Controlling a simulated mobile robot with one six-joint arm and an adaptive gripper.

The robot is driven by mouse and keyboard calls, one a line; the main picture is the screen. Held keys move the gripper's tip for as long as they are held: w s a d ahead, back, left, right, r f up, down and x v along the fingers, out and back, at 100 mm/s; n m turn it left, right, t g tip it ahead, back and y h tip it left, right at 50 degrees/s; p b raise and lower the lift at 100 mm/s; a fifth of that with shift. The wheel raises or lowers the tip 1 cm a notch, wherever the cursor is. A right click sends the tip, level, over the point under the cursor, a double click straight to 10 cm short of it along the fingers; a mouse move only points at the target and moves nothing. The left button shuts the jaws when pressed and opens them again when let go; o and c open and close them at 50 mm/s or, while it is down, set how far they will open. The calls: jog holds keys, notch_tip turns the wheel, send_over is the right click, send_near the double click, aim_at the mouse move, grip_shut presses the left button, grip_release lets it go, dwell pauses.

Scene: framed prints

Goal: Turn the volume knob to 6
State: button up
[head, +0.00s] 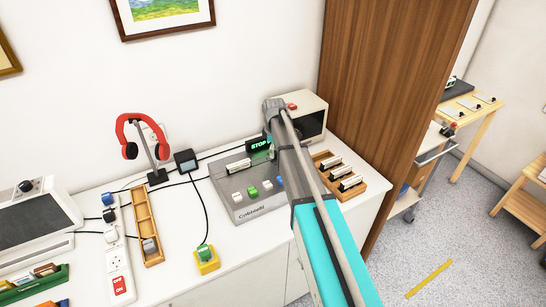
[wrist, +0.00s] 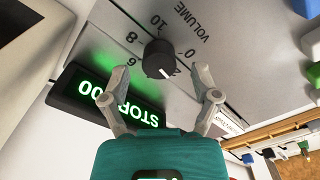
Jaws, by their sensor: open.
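The black volume knob (wrist: 158,58) is in the upper middle of the wrist view, on a grey panel marked VOLUME. Its white mark points to the lower right, near the 2; the exact reading is hard to tell. The 0 and 10 lie above and right of the knob, 8 and 6 on its left. My gripper (wrist: 162,70) is open, one finger on each side of the knob and apart from it. In the head view my arm covers part of the grey device (head: 238,207) and the knob is hidden.
A green-lit display (wrist: 108,96) reading STOP stands close by my left finger; it also shows in the head view (head: 259,144). A wooden tray (head: 357,184) lies right of the device. Red headphones (head: 131,150) on a stand are to the left.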

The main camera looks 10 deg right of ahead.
jog(key=shift+f+b, duration=0.4)
jog(key=shift+f, duration=0.2)
grip_shut()
jog(key=shift+a, duration=0.15)
